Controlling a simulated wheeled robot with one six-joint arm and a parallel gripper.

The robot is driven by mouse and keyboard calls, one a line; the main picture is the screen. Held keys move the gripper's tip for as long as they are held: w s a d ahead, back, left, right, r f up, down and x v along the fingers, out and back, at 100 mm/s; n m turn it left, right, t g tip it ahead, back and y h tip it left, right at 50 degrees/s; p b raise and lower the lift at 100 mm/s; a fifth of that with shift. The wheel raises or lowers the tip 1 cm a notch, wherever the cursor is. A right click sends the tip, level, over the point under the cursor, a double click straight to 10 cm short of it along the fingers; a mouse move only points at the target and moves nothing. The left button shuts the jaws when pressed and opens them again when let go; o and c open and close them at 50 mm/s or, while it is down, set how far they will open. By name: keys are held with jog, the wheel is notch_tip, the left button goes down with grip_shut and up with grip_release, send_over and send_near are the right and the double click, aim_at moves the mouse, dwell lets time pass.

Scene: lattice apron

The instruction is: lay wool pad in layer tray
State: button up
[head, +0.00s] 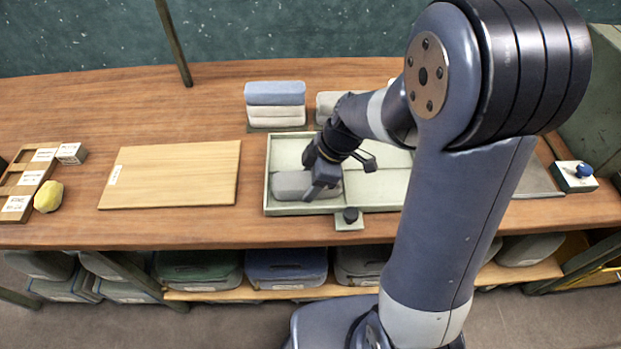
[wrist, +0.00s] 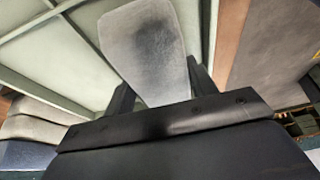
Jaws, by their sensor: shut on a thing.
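The grey wool pad (head: 291,186) is at the front left compartment of the pale green layer tray (head: 267,165) in the head view. My gripper (head: 324,180) is over the pad's right part and shut on it. In the wrist view the pad (wrist: 145,45) sticks out from between the two dark fingers (wrist: 155,88), with the tray's pale floor and divider ribs (wrist: 75,50) behind it. The gripper hides the pad's right end in the head view. I cannot tell whether the pad touches the tray floor.
A stack of folded pads, blue over pale (head: 275,95), stands behind the tray. A wooden board (head: 172,174) lies to its left. A yellow lump (head: 48,196) sits farther left by a wooden rack. A small box with a blue knob (head: 575,177) is at the right.

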jog(key=shift+f, duration=0.1)
jog(key=o, duration=1)
jog(key=shift+d+r, duration=0.1)
jog(key=shift+r, duration=0.4)
jog(key=v, duration=1.1)
jog(key=shift+d+r, duration=0.1)
jog(key=shift+d, duration=0.05)
